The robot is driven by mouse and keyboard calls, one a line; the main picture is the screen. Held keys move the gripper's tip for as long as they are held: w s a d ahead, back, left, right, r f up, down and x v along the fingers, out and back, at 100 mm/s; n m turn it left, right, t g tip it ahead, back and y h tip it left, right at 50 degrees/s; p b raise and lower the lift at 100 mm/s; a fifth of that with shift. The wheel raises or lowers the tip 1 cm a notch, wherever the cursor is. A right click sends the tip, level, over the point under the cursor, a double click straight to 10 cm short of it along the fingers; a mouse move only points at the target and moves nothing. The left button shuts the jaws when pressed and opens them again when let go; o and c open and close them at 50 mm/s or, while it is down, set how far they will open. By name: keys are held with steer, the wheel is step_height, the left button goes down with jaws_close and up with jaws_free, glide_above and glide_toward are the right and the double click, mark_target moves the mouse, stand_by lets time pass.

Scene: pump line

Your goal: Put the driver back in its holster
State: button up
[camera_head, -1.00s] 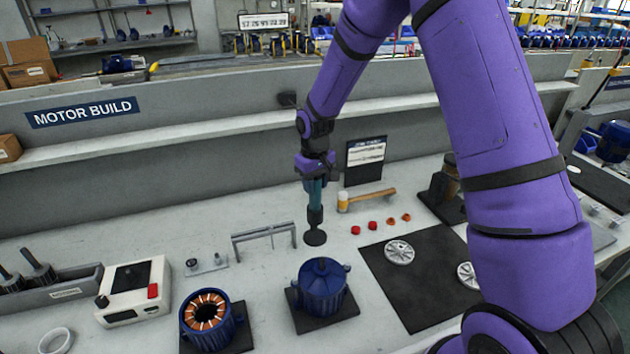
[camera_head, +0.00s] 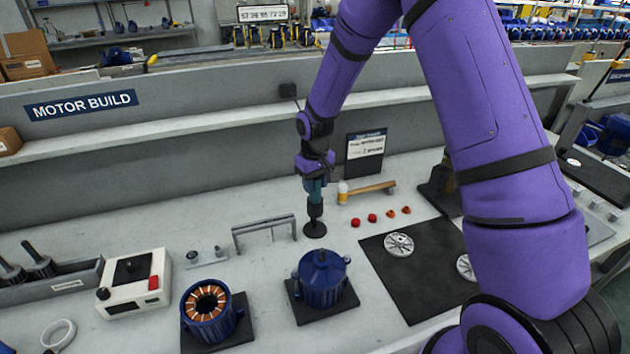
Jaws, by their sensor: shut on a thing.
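My gripper (camera_head: 316,172) is shut on the driver (camera_head: 314,189), which has a teal body and hangs upright, black end down. A round black piece (camera_head: 315,230) shows directly below it at the bench. I take this to be the holster, but it is small and I cannot tell for sure. I also cannot tell whether the driver's lower end is inside it or just above it. My purple arm reaches in from the right.
A grey bracket frame (camera_head: 264,234) stands just left of the driver. A mallet (camera_head: 367,191), red caps (camera_head: 364,220) and a sign (camera_head: 365,152) are to its right. A blue motor housing (camera_head: 322,278) stands in front. A dark mat (camera_head: 420,270) lies at right.

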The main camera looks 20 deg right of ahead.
steer(key=shift+f, duration=0.45)
steer(key=o, duration=1.3)
steer(key=shift+r, duration=3.05)
steer(key=shift+r, duration=0.1)
